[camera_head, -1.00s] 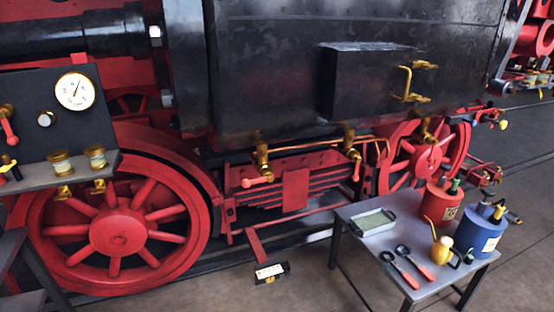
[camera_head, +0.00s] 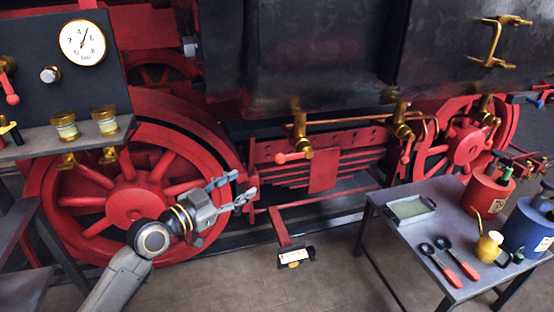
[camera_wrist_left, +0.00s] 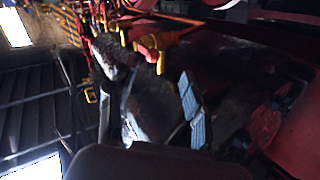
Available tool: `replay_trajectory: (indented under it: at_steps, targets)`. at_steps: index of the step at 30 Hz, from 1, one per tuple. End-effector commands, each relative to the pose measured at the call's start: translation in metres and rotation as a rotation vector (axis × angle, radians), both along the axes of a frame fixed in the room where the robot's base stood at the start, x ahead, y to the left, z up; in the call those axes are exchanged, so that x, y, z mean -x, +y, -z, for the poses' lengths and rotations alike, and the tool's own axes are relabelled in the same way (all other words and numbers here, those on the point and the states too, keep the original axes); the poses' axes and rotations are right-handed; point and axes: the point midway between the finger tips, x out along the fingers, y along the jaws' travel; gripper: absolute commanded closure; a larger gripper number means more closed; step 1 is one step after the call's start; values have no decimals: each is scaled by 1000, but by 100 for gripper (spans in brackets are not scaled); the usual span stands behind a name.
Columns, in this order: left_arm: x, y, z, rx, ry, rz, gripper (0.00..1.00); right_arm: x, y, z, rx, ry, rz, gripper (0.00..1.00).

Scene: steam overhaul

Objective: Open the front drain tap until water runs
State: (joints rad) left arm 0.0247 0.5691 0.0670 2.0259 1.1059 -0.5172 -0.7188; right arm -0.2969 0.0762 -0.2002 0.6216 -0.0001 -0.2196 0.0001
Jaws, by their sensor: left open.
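Brass drain taps with red levers hang under the black tank. The nearest one to my gripper is the left tap (camera_head: 300,135), its red lever pointing left and roughly level. Another tap (camera_head: 402,125) hangs to its right with its red lever pointing down, and a third brass tap (camera_head: 486,110) is farther right. I cannot tell which is called front. No running water shows. My left gripper (camera_head: 237,188) is open and empty, in front of the red wheel, left of and below the left tap, touching neither. Its finger (camera_wrist_left: 192,108) shows in the wrist view, below brass fittings (camera_wrist_left: 150,45).
A grey table (camera_head: 395,222) at right holds a tray (camera_head: 411,209), red-handled tools, a brass oil can (camera_head: 489,247) and red and blue cans. A gauge panel (camera_head: 60,85) and shelf stand at left.

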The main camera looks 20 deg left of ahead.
Motion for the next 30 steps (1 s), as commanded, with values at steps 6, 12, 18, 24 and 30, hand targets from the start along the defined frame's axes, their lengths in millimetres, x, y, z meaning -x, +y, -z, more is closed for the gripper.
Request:
replay_trajectory:
  at_steps: [6, 12, 18, 24, 30]
  targets:
    - [-2, -12, -21, -7, -40, 30, 50, 2, 0, -3, 0, 3, 0, 51]
    - [-34, -28, -23, -3, -39, 29, 50, 7, -2, -16, 3, 9, -1, 51]
    - [-73, -48, -23, -3, -38, 30, 50, 7, -5, -28, 5, 9, -2, 51]
    - [-102, -62, -20, -4, -36, 29, 50, 6, -5, -34, 6, 9, -1, 51]
    - [-116, -68, -19, -7, -37, 28, 50, 5, -5, -37, 6, 8, -1, 51]
